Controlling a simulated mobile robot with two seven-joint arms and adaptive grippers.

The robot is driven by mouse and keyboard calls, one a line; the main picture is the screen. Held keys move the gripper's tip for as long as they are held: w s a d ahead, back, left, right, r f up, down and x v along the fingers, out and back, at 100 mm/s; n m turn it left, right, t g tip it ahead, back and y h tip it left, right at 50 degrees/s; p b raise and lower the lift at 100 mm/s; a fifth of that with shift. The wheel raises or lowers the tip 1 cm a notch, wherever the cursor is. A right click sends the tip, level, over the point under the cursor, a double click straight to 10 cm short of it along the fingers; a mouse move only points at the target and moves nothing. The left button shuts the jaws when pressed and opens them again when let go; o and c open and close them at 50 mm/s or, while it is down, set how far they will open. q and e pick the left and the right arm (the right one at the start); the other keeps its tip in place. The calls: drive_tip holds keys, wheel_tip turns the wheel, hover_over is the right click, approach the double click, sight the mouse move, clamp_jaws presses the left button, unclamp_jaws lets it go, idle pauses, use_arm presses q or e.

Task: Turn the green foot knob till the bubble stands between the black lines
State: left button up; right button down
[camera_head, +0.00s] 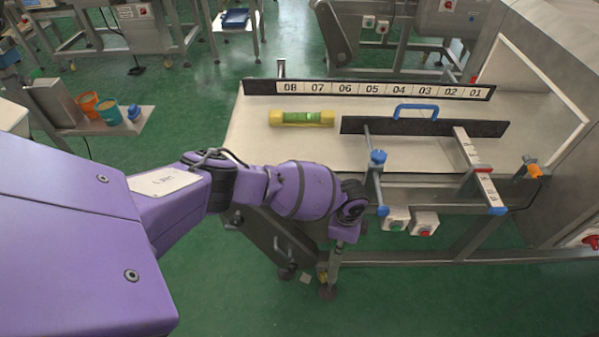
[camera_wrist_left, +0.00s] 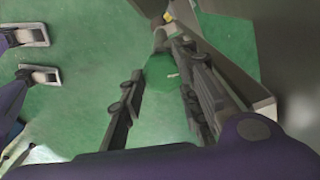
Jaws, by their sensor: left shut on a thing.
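The green foot knob (camera_wrist_left: 168,72) shows in the left wrist view as an angular green piece, close in color to the floor. My left gripper (camera_wrist_left: 160,84) is shut on it, with one dark finger on each side. In the head view my left arm reaches down in front of the conveyor, and the knob cannot be made out there. A yellow spirit level (camera_head: 275,118) with a green vial (camera_head: 302,118) lies on the pale conveyor belt. The bubble and the black lines are too small to judge exactly. My right gripper is not in view.
The conveyor belt (camera_head: 250,145) has a numbered strip (camera_head: 385,90) behind and a dark guide rail (camera_head: 430,127) with a blue handle. Clamps with blue knobs (camera_head: 378,157) and button boxes (camera_head: 424,223) stick out in front. A side shelf (camera_head: 120,128) holds cups. Green floor is clear below.

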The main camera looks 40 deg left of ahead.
use_arm(q)
drive_tip(key=shift+s+d+f, duration=0.1)
drive_tip(key=shift+s+d, duration=0.1)
drive_tip(key=shift+s, duration=0.05)
drive_tip(key=o, duration=1)
drive_tip(key=shift+w, duration=0.15)
drive_tip(key=shift+r, duration=0.4)
wheel_tip(320, 180, up, 7)
drive_tip(key=shift+f, duration=0.1)
drive_tip(key=shift+o, duration=0.4)
